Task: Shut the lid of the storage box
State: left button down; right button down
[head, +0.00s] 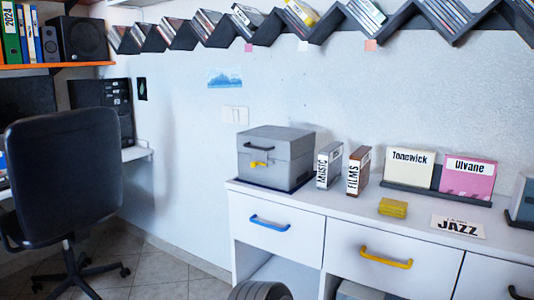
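The grey storage box (288,166) stands on the left end of the white cabinet top, on a dark base. Its grey lid (275,133) lies level over the top, and no open inside shows. I cannot tell whether it is fully seated. A dark handle (258,147) and a yellow latch (258,164) are on its front. Neither of my grippers is in view.
Two upright binders, MUSIC (328,166) and FILMS (358,171), stand just right of the box. A yellow block (393,208) and a JAZZ card (458,226) lie farther right. An office chair (64,175) stands at the left. A zigzag disc shelf (230,37) hangs above.

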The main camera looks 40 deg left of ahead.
aim_at(277, 142)
jog(key=i+l, duration=0.1)
jog(key=i, duration=0.45)
jog(key=u, duration=1.5)
